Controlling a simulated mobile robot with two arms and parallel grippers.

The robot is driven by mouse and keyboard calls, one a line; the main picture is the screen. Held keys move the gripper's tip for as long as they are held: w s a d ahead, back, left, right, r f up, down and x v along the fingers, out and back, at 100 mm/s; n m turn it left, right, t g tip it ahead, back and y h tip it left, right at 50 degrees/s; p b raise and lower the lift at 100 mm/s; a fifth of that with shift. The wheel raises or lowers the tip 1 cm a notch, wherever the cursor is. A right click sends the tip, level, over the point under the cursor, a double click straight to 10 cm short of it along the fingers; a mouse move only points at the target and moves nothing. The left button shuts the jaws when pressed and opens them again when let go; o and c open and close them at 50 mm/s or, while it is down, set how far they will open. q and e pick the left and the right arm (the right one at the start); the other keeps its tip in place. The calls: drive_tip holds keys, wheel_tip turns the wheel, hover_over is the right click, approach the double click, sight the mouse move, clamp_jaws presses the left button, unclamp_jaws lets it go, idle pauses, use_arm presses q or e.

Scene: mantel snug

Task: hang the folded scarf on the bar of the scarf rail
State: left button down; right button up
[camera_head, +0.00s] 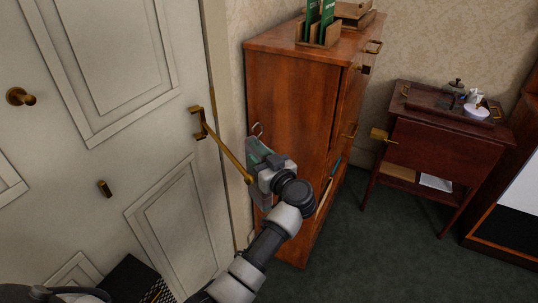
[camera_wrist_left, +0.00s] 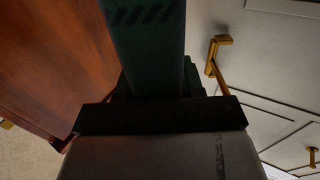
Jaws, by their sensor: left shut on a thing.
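The scarf rail (camera_head: 222,145) is a brass bar with a bracket on the pale door. The bar slopes down and right towards my left gripper. The rail also shows in the left wrist view (camera_wrist_left: 216,58), to the right of the scarf. My left gripper (camera_head: 261,168) is shut on the folded scarf (camera_head: 257,150), dark green and mostly hidden by the gripper in the head view. In the left wrist view the scarf (camera_wrist_left: 146,45) is a long green band beyond the jaws. The bar's near end looks close to the gripper; I cannot tell whether they touch.
A tall wooden cabinet (camera_head: 285,95) stands just right of the gripper, with a green-filled holder (camera_head: 319,35) on top. The door has a round knob (camera_head: 20,97). A small dark table (camera_head: 432,150) stands farther right. The green carpet (camera_head: 385,255) is clear in front.

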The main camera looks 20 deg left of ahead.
use_arm(q)
drive_tip(key=s+a+f+b, duration=0.1)
drive_tip(key=s+a, duration=0.4)
drive_tip(key=s, duration=0.3)
drive_tip(key=shift+a+b, duration=0.25)
drive_tip(key=shift+b, duration=0.1)
idle(0.4)
drive_tip(key=shift+f, duration=0.15)
drive_tip(key=c, duration=0.6)
unclamp_jaws()
drive_tip(key=shift+d, duration=0.1)
